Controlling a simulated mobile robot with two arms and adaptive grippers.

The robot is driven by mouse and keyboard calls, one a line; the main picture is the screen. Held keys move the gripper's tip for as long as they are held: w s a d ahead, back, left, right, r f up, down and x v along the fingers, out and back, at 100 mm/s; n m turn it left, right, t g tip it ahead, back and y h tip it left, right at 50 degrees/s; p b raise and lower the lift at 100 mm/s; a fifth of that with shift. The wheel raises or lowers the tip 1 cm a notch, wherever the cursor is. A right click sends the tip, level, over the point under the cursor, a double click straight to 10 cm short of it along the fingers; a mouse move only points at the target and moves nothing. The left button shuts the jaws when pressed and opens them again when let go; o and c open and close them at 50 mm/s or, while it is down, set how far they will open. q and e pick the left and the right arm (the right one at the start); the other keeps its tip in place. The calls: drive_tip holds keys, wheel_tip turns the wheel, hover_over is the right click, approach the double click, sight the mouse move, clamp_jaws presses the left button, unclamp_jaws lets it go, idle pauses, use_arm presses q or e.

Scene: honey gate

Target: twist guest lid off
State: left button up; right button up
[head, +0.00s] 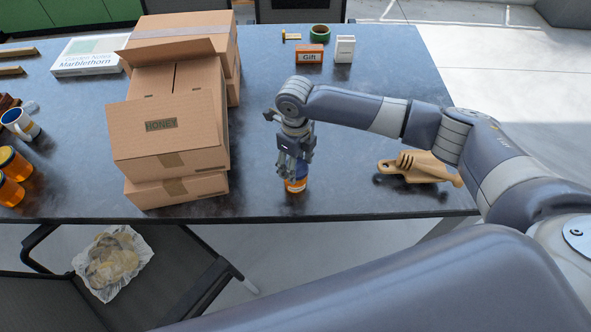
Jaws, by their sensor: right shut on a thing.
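A small honey jar (295,185) with amber contents stands on the dark table near its front edge, right of the cardboard boxes. My right gripper (292,170) points down from above and is shut on the jar's top. The fingers hide most of the lid, so I cannot tell how far it is turned. My left gripper is not in view.
Stacked cardboard boxes, one open and marked HONEY (165,130), stand left of the jar. Amber jars (10,165) and a mug (20,124) are at the left edge.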

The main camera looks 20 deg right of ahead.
drive_tip(key=shift+r+p, duration=2.95)
drive_tip(key=shift+r, duration=0.4)
drive_tip(key=shift+f, duration=0.1)
